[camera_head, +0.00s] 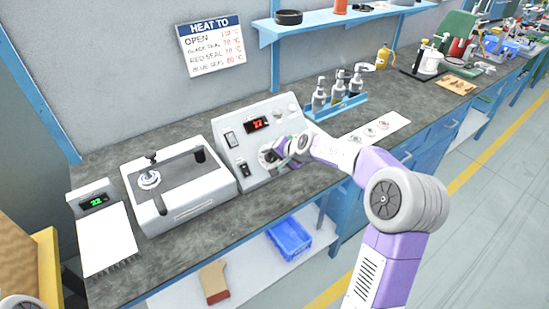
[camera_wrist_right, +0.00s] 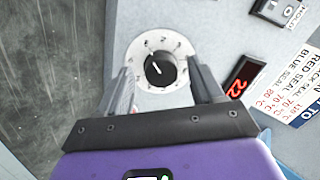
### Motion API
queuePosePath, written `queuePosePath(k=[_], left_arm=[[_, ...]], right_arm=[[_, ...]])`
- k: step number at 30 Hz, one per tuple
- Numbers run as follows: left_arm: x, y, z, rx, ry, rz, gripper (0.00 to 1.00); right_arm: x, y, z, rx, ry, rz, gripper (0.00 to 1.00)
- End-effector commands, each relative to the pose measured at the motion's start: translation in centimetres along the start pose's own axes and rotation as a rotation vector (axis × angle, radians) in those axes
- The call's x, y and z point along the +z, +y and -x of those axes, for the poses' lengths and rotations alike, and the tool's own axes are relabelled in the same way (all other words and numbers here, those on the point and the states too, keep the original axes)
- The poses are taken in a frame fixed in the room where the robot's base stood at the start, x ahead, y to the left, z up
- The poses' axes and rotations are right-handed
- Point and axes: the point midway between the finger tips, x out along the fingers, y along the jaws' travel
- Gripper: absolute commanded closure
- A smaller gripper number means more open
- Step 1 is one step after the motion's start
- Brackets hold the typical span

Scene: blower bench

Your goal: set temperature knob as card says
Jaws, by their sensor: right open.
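The temperature knob (camera_wrist_right: 160,69) is black with a white pointer line, on a white numbered dial on the control box's (camera_head: 252,151) sloped face. My right gripper (camera_wrist_right: 160,80) is open, one finger on either side of the dial; I cannot tell whether the fingers touch the knob. In the head view my right gripper (camera_head: 276,155) covers most of the knob. The red display (camera_head: 257,124) on the box reads 22. The card (camera_head: 211,45) on the wall is headed "HEAT TO" and lists open, black seal, red seal and blue seal with red temperatures; blue seal reads 80 °C. My left gripper is not in view.
A white machine with a lever (camera_head: 180,200) stands left of the box. A scale with a green display (camera_head: 103,230) is at the far left. A white strip with round parts (camera_head: 378,132) lies to the right.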

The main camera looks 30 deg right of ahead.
Motion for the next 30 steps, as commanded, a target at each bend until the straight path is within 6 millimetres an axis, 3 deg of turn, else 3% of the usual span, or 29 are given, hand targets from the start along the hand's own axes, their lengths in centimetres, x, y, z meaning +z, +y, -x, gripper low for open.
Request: queuePosePath(k=[10, 21, 30], left_arm=[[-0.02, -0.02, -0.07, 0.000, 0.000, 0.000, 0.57], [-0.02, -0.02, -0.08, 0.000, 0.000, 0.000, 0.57], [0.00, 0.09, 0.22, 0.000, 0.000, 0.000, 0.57]], right_arm=[[0.00, -0.03, -0.53, 0.000, 0.000, -0.001, 0.34], [0.01, -0.03, -0.51, 0.000, 0.000, 0.000, 0.90], [0.02, -0.13, -0.46, -0.002, 0.002, -0.039, 0.90]])
